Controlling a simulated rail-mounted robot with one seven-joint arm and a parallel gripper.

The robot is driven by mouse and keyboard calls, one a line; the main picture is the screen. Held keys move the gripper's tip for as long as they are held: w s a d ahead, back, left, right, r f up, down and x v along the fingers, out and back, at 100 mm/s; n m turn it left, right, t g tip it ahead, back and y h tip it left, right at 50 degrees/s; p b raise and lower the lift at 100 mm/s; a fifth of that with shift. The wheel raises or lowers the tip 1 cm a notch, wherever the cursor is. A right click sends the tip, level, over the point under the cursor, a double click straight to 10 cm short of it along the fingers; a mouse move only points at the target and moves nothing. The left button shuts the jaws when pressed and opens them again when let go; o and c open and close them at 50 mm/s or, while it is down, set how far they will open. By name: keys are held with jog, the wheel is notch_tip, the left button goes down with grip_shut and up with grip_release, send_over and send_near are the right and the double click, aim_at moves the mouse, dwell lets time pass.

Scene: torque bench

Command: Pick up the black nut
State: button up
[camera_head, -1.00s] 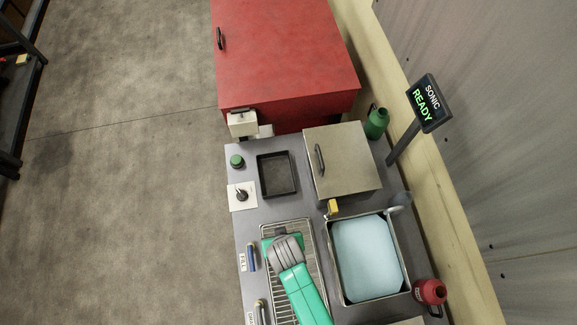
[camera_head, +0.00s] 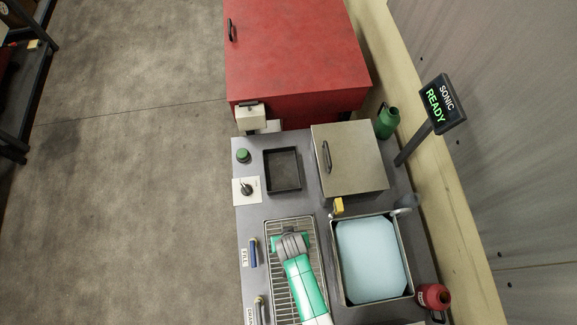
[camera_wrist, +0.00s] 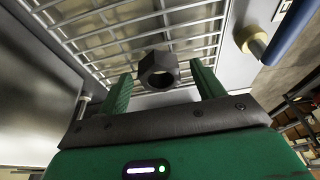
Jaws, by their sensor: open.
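The black nut (camera_wrist: 158,70) is a dark hexagonal ring. In the wrist view it sits on or just over the wire rack (camera_wrist: 120,30), between and a little beyond my fingertips. My gripper (camera_wrist: 162,85) is open, with one green finger on each side of the nut and a visible gap on both sides. In the head view, my gripper is over the wire rack (camera_head: 313,240), and my green and grey arm hides the nut there.
Right of the rack is a basin of pale blue liquid (camera_head: 370,258); left is a blue-handled tool (camera_head: 253,253). A lidded metal box (camera_head: 352,160), a black tray (camera_head: 283,170), a green bottle (camera_head: 387,122) and a red bottle (camera_head: 433,296) also stand on the bench.

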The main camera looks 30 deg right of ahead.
jog(key=c, duration=1.2)
jog(key=shift+r, duration=0.15)
jog(key=shift+r, duration=0.35)
jog(key=v, duration=0.3)
jog(key=shift+s+f+p, duration=0.1)
jog(key=shift+p, duration=0.2)
jog(key=s+a, duration=0.1)
jog(key=s, duration=0.3)
jog(key=s+a+r, duration=0.1)
jog(key=s+a, duration=0.1)
jog(key=s, duration=0.3)
jog(key=s+a, duration=0.2)
jog(key=s, duration=0.3)
jog(key=shift+r, duration=0.2)
